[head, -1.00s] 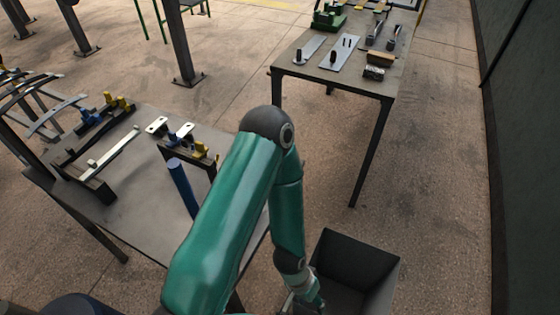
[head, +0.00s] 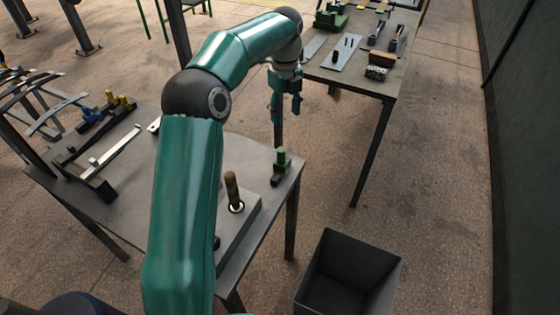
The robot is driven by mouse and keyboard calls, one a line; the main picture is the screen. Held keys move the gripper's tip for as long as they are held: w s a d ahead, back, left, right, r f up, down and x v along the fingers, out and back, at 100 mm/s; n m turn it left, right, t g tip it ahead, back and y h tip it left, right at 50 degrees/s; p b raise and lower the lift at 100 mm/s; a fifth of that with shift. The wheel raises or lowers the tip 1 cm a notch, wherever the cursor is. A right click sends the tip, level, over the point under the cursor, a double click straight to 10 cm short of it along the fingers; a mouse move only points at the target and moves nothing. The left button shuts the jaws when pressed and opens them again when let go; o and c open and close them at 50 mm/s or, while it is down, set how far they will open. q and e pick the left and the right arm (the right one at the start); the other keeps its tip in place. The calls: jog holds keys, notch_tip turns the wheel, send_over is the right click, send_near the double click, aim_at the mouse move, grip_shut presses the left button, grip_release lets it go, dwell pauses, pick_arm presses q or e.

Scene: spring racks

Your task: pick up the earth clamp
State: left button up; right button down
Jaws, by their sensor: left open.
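A small green and dark piece (head: 280,167) stands near the right corner of the near table (head: 262,152). It may be the earth clamp, but it is too small to be sure. My left gripper (head: 284,110) hangs with its fingers downward and open, empty. My left arm covers the middle of the near table. My right gripper is not in view.
A brown handle (head: 232,188) stands upright in a grey block (head: 240,222) on the near table. A dark open bin (head: 355,257) is on the floor to the right. The far table (head: 392,80) holds plates and tools. Curved leaf springs (head: 45,113) lie at left.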

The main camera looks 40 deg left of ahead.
aim_at(281, 146)
pick_arm(q)
jog(key=shift+m, duration=0.3)
jog(key=f, duration=0.6)
jog(key=s+a+f, duration=0.1)
jog(key=f, duration=0.2)
jog(key=shift+f, duration=0.3)
jog(key=f, duration=0.1)
jog(key=f+p, duration=0.1)
jog(key=f, duration=0.2)
jog(key=shift+s+d+f+p, duration=0.1)
jog(key=shift+d+f+p, duration=0.15)
jog(key=shift+d+p, duration=0.15)
jog(key=shift+f, duration=0.4)
jog(key=shift+c, duration=0.4)
grip_shut()
